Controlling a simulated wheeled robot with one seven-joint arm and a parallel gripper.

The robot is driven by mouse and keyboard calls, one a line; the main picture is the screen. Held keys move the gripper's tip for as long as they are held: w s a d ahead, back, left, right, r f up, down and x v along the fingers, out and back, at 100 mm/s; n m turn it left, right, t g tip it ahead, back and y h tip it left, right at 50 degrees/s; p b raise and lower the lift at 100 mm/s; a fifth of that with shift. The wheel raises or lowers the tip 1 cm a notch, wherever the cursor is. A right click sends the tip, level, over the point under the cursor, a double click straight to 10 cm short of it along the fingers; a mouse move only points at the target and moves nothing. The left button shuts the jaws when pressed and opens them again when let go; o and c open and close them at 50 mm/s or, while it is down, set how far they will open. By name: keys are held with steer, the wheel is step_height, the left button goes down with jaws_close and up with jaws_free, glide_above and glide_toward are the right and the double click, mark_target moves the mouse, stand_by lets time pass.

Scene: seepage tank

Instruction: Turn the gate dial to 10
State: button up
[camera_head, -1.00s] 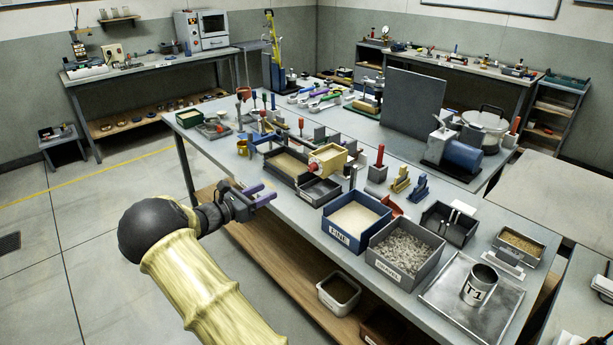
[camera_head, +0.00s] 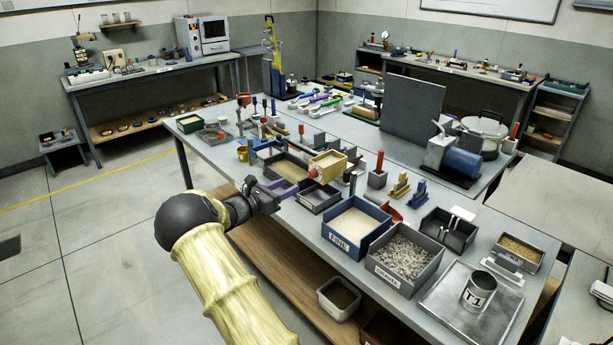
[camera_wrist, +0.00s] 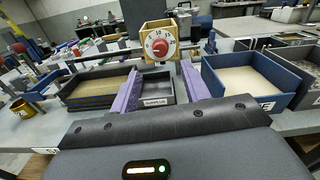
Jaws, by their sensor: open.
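The gate dial is a red knob (camera_wrist: 160,48) on a white numbered face (camera_wrist: 160,43), on the front of a yellow box (camera_wrist: 183,31). I can read 5, 10, 15 and 20 around it, but its setting is too small to tell. In the head view, the red knob (camera_head: 314,174) is on the near side of the yellow box (camera_head: 330,165). My gripper (camera_wrist: 162,69) is open, with a purple finger on each side and nothing between them. In the head view, my gripper (camera_head: 284,188) is at the table's front edge, short of the knob.
A grey tray (camera_wrist: 158,103) lies below the dial, between my fingers in the picture. A sand-filled dark tray (camera_wrist: 64,91) is left of it and a blue bin (camera_wrist: 284,93) right. A gravel bin (camera_head: 408,285) stands farther right. Several small tools crowd the table's left half.

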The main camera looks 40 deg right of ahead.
mark_target(310, 175)
steer(key=d, duration=0.6)
steer(key=d+p, duration=0.1)
steer(key=d, duration=0.2)
steer(key=shift+w, duration=0.35)
steer(key=c, duration=1)
